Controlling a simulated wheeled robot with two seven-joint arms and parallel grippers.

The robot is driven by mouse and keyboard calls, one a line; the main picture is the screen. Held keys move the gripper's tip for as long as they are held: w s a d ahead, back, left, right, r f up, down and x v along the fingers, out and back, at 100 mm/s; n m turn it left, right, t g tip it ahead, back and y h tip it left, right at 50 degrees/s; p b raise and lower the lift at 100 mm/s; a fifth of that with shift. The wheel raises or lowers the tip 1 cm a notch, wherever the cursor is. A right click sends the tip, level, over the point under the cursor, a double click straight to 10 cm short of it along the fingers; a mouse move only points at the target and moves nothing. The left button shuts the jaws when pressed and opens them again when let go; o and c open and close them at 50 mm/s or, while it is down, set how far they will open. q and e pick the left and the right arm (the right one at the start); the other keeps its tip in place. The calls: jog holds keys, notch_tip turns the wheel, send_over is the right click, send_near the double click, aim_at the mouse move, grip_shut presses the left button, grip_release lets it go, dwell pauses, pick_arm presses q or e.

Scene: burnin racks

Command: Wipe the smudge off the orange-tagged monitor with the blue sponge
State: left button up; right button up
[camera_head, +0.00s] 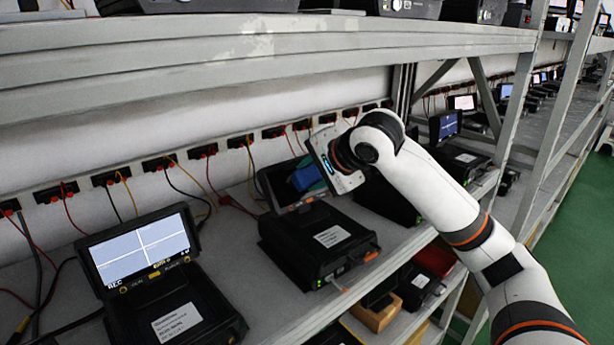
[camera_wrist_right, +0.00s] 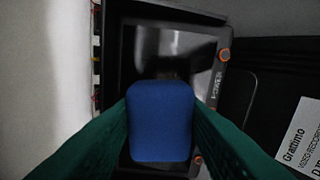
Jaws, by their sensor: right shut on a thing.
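My right gripper (camera_head: 322,168) is in front of the middle monitor (camera_head: 291,197), a dark-screened unit raised on a black recorder. It is shut on the blue sponge (camera_head: 304,178). In the right wrist view the blue sponge (camera_wrist_right: 160,122) sits between the green fingers and covers the lower middle of the dark screen (camera_wrist_right: 142,58). The monitor's frame carries small orange-ringed knobs. A faint brownish patch shows just above the sponge, and grey streaks lie higher on the screen. I cannot tell whether the sponge touches the glass. My left gripper is not in view.
Another recorder with a lit monitor (camera_head: 140,248) stands to the left. The middle recorder body (camera_head: 318,243) lies below the screen. Red, yellow and black cables run from wall sockets behind. A thick shelf beam (camera_head: 260,65) crosses above, and a lower shelf holds several boxes.

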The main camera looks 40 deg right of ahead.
aim_at(287, 185)
jog(key=shift+w+d, duration=0.1)
jog(key=shift+d, duration=1.7)
jog(key=shift+a+r+p, duration=0.1)
jog(key=shift+a+p, duration=0.85)
jog(key=shift+a, duration=0.1)
jog(key=shift+a+p, duration=0.5)
jog(key=shift+a, duration=0.4)
jog(key=shift+a+p, duration=0.95)
jog(key=shift+a, duration=0.2)
jog(key=shift+a+p, duration=0.3)
jog(key=shift+a, duration=0.45)
jog(key=shift+s+d+r+p, duration=0.1)
jog(key=shift+s+r+p, duration=0.15)
jog(key=shift+s+p, duration=0.15)
jog(key=shift+p+v, duration=1.15)
jog(key=shift+v, duration=1.4)
